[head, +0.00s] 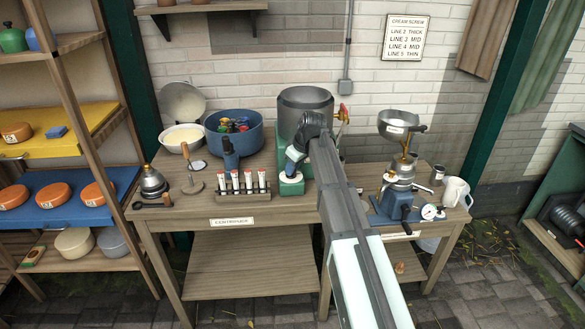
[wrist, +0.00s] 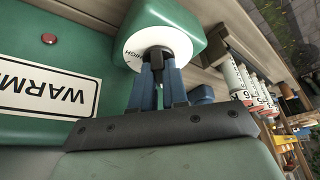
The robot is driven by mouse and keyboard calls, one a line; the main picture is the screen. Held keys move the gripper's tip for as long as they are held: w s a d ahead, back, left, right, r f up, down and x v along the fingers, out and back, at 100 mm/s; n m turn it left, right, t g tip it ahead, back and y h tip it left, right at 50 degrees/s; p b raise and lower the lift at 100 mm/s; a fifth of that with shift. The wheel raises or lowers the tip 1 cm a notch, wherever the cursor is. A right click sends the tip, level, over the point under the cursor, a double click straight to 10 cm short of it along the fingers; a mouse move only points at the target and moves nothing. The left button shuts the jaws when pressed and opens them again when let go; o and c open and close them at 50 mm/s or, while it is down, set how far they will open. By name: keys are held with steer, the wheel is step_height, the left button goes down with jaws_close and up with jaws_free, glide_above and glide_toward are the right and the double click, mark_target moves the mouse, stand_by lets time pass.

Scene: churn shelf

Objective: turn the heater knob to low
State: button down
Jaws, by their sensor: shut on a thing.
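The heater is a green box (head: 291,187) at the front of the bench, below a large grey metal vat (head: 305,98). In the wrist view its green housing (wrist: 195,22) carries a round white dial (wrist: 150,45), and part of the word HIGH shows at the dial's edge. My gripper (wrist: 163,75) has its blue fingers shut on the dark heater knob (wrist: 158,54) at the dial's middle. The fingers hide most of the knob, so its pointer cannot be read. In the head view my gripper (head: 292,164) reaches down to the dial from above.
A rack of tubes (head: 243,191) stands close to the left of the heater. Beyond it are a blue tub (head: 234,140) and a white bowl (head: 183,137). A metal separator (head: 399,170) and a white jug (head: 456,191) stand to the right. A WARM label (wrist: 45,90) is on the green surface.

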steer(key=shift+m, duration=0.4)
steer(key=m+h, duration=0.1)
steer(key=m, duration=0.1)
steer(key=shift+s+a+m+t, duration=0.1)
steer(key=shift+a+m+t, duration=0.05)
steer(key=shift+m+t, duration=0.25)
steer(key=m+h, duration=0.2)
steer(key=m, duration=0.3)
steer(key=shift+a, duration=0.1)
stand_by(0.3)
steer(key=c, duration=1.1)
jaws_free()
steer(key=shift+f, duration=0.1)
steer(key=shift+c, duration=0.2)
steer(key=v, duration=1.4)
steer(key=shift+s, duration=0.2)
